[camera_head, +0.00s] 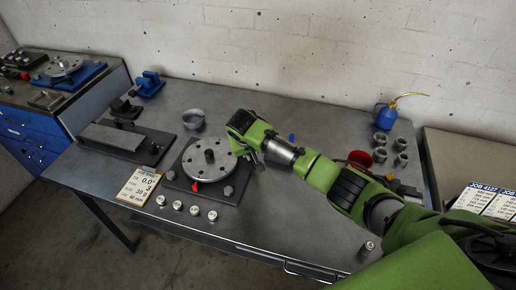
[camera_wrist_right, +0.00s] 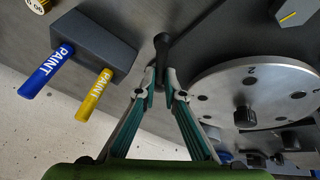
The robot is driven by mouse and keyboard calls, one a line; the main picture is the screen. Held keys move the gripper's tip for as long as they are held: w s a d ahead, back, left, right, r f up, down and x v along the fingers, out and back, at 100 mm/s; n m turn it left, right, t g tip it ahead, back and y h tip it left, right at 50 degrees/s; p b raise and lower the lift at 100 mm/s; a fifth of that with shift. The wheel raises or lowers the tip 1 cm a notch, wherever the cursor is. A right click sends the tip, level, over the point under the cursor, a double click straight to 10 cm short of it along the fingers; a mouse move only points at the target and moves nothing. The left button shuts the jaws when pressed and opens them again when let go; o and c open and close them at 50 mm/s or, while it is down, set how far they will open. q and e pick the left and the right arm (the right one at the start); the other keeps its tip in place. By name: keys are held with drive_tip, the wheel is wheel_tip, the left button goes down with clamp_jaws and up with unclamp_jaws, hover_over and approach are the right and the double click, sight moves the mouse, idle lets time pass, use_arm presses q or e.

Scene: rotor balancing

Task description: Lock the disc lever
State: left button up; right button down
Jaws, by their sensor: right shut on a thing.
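The round silver disc (camera_head: 205,168) with a dark centre knob lies on a dark base plate (camera_head: 232,197) on the bench. In the right wrist view the disc (camera_wrist_right: 262,82) is at the right, with holes and numbers on its face. A black lever (camera_wrist_right: 162,44) with a rounded end stands beside the disc there. My right gripper (camera_wrist_right: 161,80) is shut on this lever. In the head view my right gripper (camera_head: 258,160) is at the disc's right edge, and my arm hides the lever. My left gripper is not in view.
Several small weights (camera_head: 178,205) and a readout card (camera_head: 140,186) lie in front of the plate. A grey bowl (camera_head: 194,119) stands behind it. A holder (camera_wrist_right: 92,46) with blue and yellow paint markers is near the gripper. A blue oil can (camera_head: 386,117) stands back right.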

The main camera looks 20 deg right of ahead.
drive_tip(key=m, duration=0.1)
drive_tip(key=a+m, duration=0.1)
drive_tip(key=shift+w+a+f+m+g+h, duration=0.1)
drive_tip(key=shift+w+m+g+h, duration=0.05)
drive_tip(key=shift+m+g+h, duration=0.2)
drive_tip(key=m, duration=0.1)
drive_tip(key=b, duration=0.1)
drive_tip(key=m+g+h, duration=0.1)
drive_tip(key=shift+w+a+m, duration=0.3)
drive_tip(key=shift+m, duration=0.05)
drive_tip(key=shift+w+a+m+b, duration=0.1)
drive_tip(key=shift+m+b, duration=0.4)
drive_tip(key=shift+m, duration=0.1)
drive_tip(key=c, duration=2.1)
unclamp_jaws()
drive_tip(key=shift+w, duration=0.1)
drive_tip(key=shift+c, duration=0.2)
